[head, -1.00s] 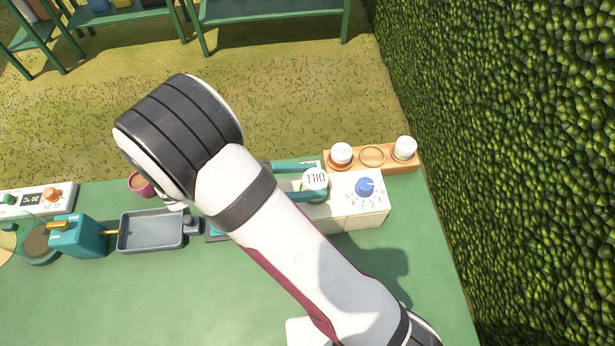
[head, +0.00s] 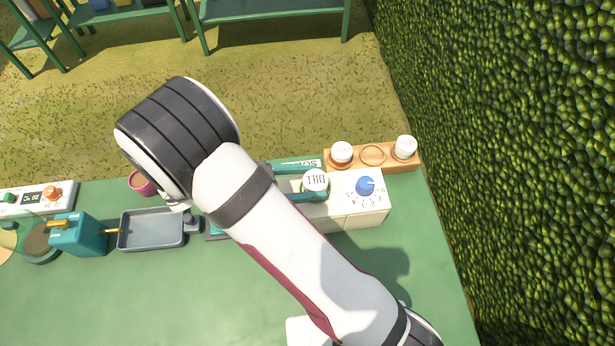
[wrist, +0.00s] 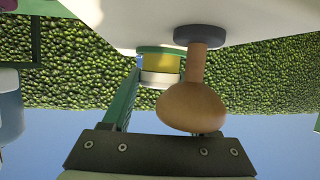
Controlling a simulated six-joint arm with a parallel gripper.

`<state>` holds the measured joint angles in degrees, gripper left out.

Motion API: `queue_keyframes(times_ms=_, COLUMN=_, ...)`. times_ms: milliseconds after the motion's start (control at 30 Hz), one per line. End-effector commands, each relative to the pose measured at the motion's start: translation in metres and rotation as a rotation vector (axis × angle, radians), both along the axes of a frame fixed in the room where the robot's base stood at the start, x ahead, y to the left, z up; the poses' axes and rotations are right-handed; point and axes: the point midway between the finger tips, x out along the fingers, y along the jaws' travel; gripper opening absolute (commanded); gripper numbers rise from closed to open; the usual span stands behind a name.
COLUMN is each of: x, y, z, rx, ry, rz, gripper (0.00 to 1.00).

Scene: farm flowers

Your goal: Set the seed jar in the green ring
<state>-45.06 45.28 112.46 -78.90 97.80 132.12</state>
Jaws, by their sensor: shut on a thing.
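My gripper (head: 315,183) is shut on the seed jar (head: 316,180), which has a white lid with dark lettering. The teal fingers lie on either side of it, above the white box with the blue knob. In the wrist view, which is upside down, the jar (wrist: 161,63) has a yellow body and white lid. The green ring (wrist: 158,49) shows at the jar's base against the white surface. The jar looks upright in or right at the ring; its exact seating is hard to tell. In the head view the lid and fingers mostly hide the ring.
A blue knob (head: 365,186) is on the white box (head: 352,220), right of the jar. A wooden rack (head: 388,167) behind holds two white-lidded jars (head: 341,153) (head: 405,147) around an empty slot. A wooden bulb-shaped handle (wrist: 190,106) stands close to the right finger. A grey tray (head: 150,232) lies left.

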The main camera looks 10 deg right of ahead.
Motion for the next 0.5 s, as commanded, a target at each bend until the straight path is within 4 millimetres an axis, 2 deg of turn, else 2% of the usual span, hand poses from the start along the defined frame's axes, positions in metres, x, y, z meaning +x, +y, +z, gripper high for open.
queue_keyframes(times_ms=67, x=0.0000, y=0.0000, z=-0.0016, rx=0.000, ry=0.000, rz=0.000, gripper=0.05)
queue_keyframes(times_ms=100, x=0.0001, y=0.0001, z=-0.0020, rx=0.000, ry=0.000, rz=0.000, gripper=0.61)
queue_keyframes(times_ms=167, x=0.0001, y=0.0001, z=-0.0019, rx=0.001, ry=0.000, rz=0.000, gripper=0.72)
queue_keyframes(times_ms=500, x=0.0001, y=0.0000, z=-0.0018, rx=0.000, ry=0.000, rz=0.000, gripper=0.72)
